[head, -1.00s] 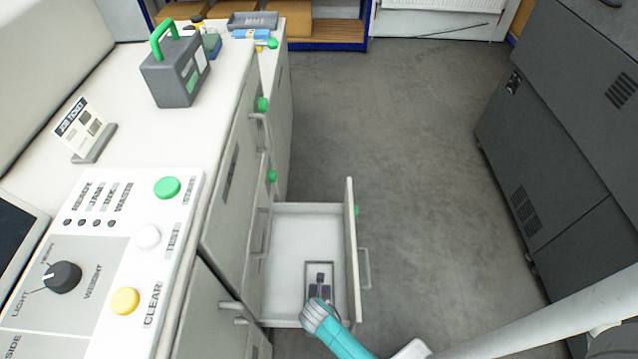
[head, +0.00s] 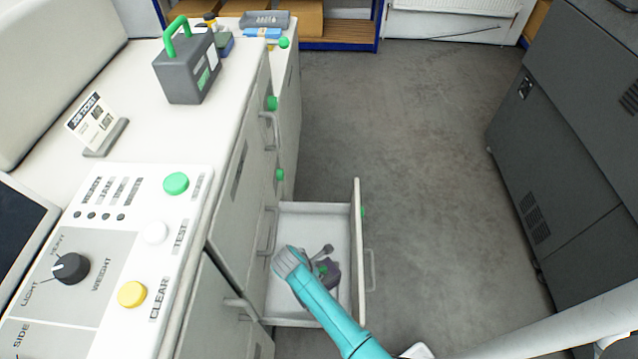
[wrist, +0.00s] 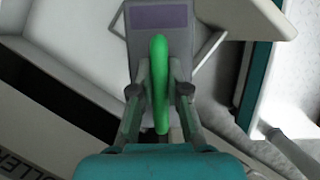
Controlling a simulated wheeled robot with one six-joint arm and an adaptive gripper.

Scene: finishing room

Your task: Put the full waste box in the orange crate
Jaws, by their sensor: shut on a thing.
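My gripper (wrist: 159,95) is shut on the green handle (wrist: 160,65) of a grey box with a purple panel (wrist: 158,17). In the head view this held box (head: 331,285) shows only in part, over the open drawer, much hidden by my teal wrist. I cannot tell if it is clear of the drawer floor. Another dark grey box with a green handle and a pale label (head: 187,75) stands upright on the white counter. I cannot read which box is the waste box. No orange crate is clearly in view.
The open white drawer (head: 357,245) juts from the cabinet into the aisle. A control panel (head: 100,270) and a job ticket stand (head: 98,122) are on the counter. A dark grey machine (head: 570,150) stands at right. The grey floor between (head: 420,130) is clear.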

